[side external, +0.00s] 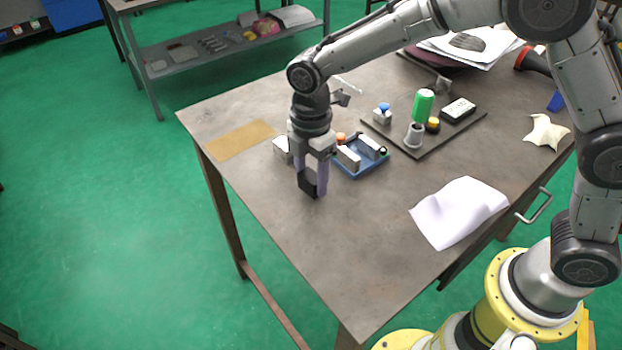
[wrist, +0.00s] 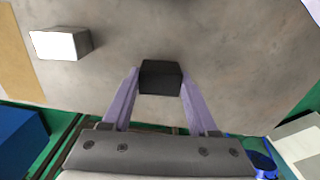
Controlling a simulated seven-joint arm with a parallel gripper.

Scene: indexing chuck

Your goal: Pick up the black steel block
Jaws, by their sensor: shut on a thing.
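The black steel block (wrist: 160,78) sits between the two pale purple fingers of my gripper (wrist: 158,86) in the wrist view, with a finger against each side. In the side external view the black block (side external: 308,184) shows low at the fingertips of my gripper (side external: 313,187), near the front-left part of the table. My gripper points down and is shut on the block. I cannot tell whether the block's underside touches the table.
A blue fixture (side external: 361,165) with grey jaws stands just right of my gripper. A light block (wrist: 60,43) lies to the left in the wrist view. A dark board (side external: 413,141) with several items is farther back. White cloth (side external: 458,212) lies at right. The front table is clear.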

